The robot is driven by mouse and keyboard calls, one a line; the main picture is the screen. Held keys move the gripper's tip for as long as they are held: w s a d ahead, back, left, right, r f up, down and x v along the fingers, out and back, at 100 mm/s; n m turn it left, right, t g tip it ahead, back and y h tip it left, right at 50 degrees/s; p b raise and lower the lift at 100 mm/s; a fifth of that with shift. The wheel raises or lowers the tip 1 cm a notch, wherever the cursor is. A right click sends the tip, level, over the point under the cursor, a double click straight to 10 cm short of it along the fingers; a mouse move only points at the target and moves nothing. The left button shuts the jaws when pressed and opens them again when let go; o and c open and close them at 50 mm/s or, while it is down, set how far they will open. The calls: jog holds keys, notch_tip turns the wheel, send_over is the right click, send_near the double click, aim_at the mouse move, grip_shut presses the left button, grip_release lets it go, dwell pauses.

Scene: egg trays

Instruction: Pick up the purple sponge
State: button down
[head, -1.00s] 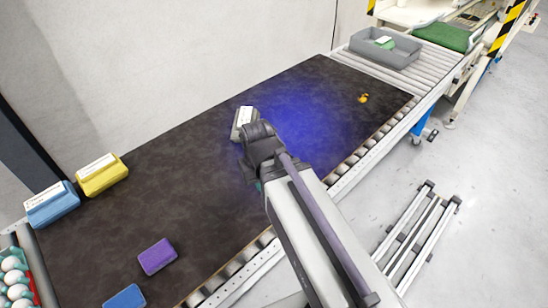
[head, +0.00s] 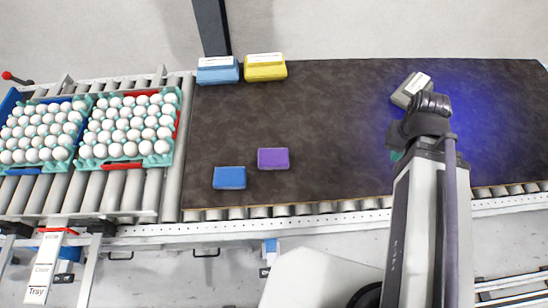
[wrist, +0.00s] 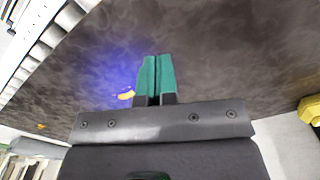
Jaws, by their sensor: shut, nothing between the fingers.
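The purple sponge (head: 273,159) lies flat on the dark mat (head: 330,110) near its front edge, right beside a blue sponge (head: 229,178). My gripper (head: 396,155) is over the mat, well to the right of the purple sponge and apart from it. Its fingers are mostly hidden behind my arm there. In the wrist view, the green fingers (wrist: 157,75) are shut together with nothing between them. The purple sponge does not show in the wrist view.
A blue box (head: 217,70) and a yellow box (head: 265,68) stand at the mat's back left. A grey box (head: 410,90) is beside my arm. Egg trays (head: 165,160) sit on rollers at left. The mat's middle is clear.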

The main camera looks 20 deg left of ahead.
jog(key=shift+c, duration=0.4)
grip_release()
dwell(0.6)
